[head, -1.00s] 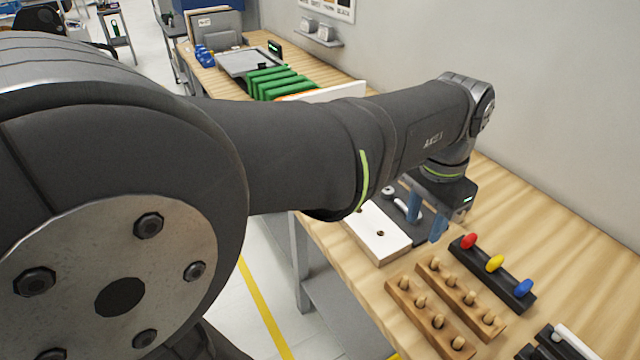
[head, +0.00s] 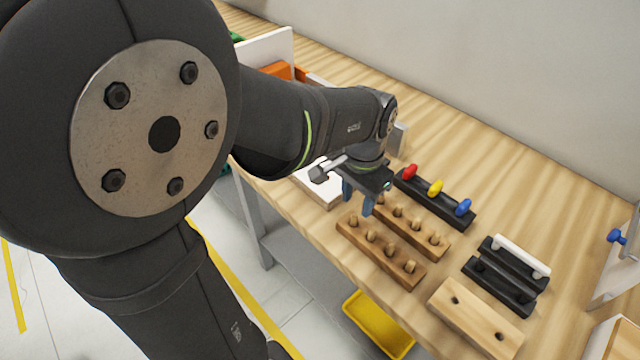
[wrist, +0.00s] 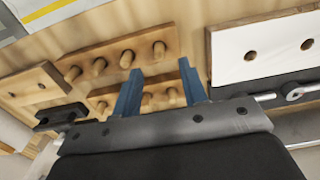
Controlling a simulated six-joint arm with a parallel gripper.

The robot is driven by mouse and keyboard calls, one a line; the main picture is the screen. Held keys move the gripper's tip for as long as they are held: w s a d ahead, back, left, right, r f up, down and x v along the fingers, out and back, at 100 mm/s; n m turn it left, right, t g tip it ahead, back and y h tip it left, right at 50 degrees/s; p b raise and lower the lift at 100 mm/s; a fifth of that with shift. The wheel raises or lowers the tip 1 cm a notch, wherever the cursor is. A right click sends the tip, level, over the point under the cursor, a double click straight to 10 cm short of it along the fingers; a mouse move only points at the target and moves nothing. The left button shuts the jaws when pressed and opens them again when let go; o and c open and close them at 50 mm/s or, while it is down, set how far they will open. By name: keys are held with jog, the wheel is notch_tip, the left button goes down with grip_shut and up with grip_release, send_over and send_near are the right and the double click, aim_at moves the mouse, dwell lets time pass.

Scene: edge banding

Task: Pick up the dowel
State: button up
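Several light wooden dowels stand upright in two wooden racks on the bench. The front rack (head: 381,251) and the rear rack (head: 412,228) lie side by side in the head view. One dowel (head: 390,249) stands in the front rack; dowels also show in the wrist view (wrist: 126,59). My gripper (head: 357,203) has blue fingers pointing down above the left end of the racks. In the wrist view its two fingers (wrist: 160,82) are spread apart with nothing gripped between them. The fingers hide part of the nearer rack there.
A black holder with red, yellow and blue knobs (head: 435,188) lies behind the racks. A white board with holes (head: 321,186) is left of them. Black holders (head: 500,287) and a wooden block with holes (head: 476,316) lie right.

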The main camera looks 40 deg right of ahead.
aim_at(355, 216)
notch_tip(355, 216, down, 5)
jog(key=shift+a+f, duration=0.1)
jog(key=shift+f, duration=0.05)
jog(key=shift+c, duration=0.2)
grip_shut()
